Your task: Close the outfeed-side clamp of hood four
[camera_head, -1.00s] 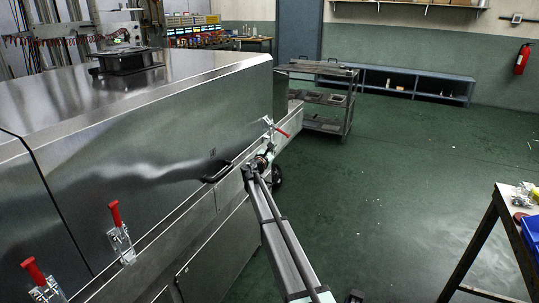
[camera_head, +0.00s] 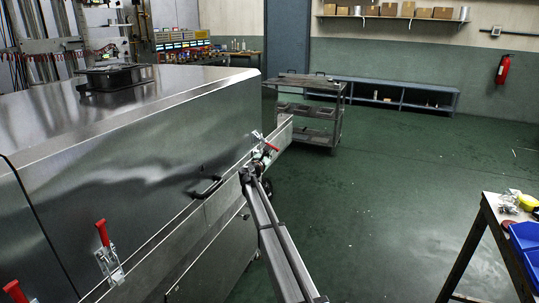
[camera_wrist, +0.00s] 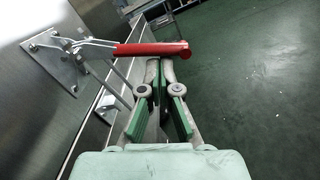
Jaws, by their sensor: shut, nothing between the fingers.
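The far clamp (camera_head: 257,136) sits on the side of the steel hood (camera_head: 150,150), near its far end. In the wrist view its bracket (camera_wrist: 58,52) is fixed to the hood wall at left. Its red handle (camera_wrist: 150,49) sticks out from the wall, lying almost level across the picture; it also shows in the head view (camera_head: 271,146). My gripper (camera_wrist: 160,68) is shut and empty, its fingertips close to the handle at its near side. I cannot tell whether they touch. In the head view my gripper (camera_head: 262,158) is small beside the clamp.
A nearer clamp (camera_head: 108,255) has its red handle raised; another red handle (camera_head: 15,291) shows at lower left. A black grab handle (camera_head: 205,188) is on the hood. A grey cart (camera_head: 318,108) stands beyond, a workbench (camera_head: 488,215) at right. The floor between is clear.

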